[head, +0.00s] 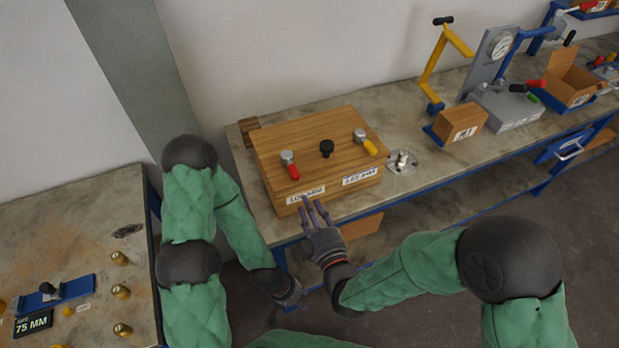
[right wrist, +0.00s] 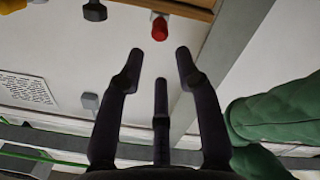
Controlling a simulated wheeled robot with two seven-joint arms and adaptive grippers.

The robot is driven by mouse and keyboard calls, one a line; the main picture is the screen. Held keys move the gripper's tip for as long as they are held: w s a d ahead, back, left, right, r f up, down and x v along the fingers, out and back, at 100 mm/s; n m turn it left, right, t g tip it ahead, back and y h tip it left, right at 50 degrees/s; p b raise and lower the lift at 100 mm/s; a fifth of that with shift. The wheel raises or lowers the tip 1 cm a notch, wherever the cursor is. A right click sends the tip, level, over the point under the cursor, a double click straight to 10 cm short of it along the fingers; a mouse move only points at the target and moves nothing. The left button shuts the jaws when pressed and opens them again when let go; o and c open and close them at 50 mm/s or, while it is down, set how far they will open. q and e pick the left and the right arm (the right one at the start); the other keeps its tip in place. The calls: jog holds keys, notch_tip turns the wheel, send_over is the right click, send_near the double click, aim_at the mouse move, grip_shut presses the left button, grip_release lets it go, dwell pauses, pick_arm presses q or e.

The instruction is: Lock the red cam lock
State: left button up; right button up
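The red cam lock (head: 292,170) sits near the front left of a wooden lid or box (head: 315,135) on the bench, with a grey cap and a red handle pointing toward the front edge. Its red handle (right wrist: 159,28) also shows at the top of the right wrist view, ahead of the fingertips. My right gripper (head: 314,212) is at the front edge of the box, below the red lock, its fingers spread and empty; it also shows open in the right wrist view (right wrist: 161,62). My left gripper (head: 292,293) hangs low in front of the bench, its fingers too dark to judge.
A yellow-handled cam lock (head: 366,143) and a black knob (head: 326,148) share the box top. White labels (head: 360,176) mark its front. A metal flange fitting (head: 402,160) lies to its right. A second bench (head: 70,220) stands at left.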

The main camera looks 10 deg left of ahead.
aim_at(296, 179)
jog(key=x, duration=0.7)
jog(key=b+x, duration=0.1)
jog(key=x, duration=0.2)
jog(key=shift+w+a+r, duration=0.3)
jog(key=shift+r, duration=0.1)
grip_shut()
